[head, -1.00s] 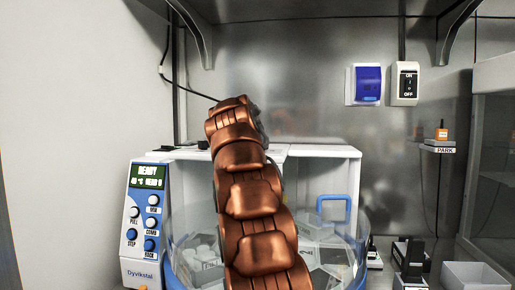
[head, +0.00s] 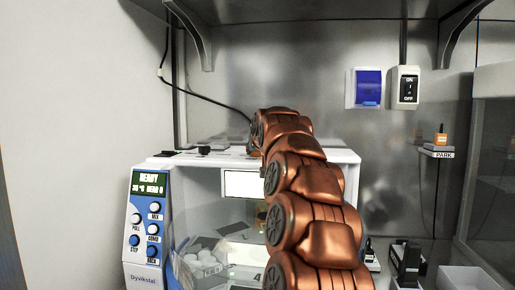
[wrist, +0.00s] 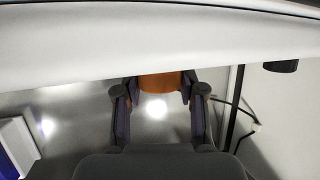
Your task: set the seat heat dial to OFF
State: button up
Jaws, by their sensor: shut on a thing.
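My gripper (wrist: 160,110) shows in the wrist view with its two dark fingers on either side of an orange piece (wrist: 160,85). It is shut on this piece, whose far end is cut off by a white edge. I cannot tell whether it is the seat heat dial, and no marking or OFF label on it can be read. In the head view my copper arm hides the gripper, behind the top of the white machine (head: 330,155). The machine's display (head: 150,184) reads READY, with a small line below ending in what looks like 0.
A panel with several knobs (head: 152,229) stands at the left. A black knob (head: 204,150) sits on the machine's top. An ON/OFF wall switch (head: 405,88) and a blue-covered box (head: 368,88) are on the back wall. An orange-topped block (head: 441,138) stands on the PARK shelf.

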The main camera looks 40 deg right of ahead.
jog(key=shift+r, duration=0.1)
jog(key=o, duration=1.2)
jog(key=shift+c, duration=0.2)
jog(key=shift+s, duration=0.1)
jog(key=v, duration=1.1)
jog(key=shift+s+a, duration=0.25)
jog(key=shift+s, duration=0.1)
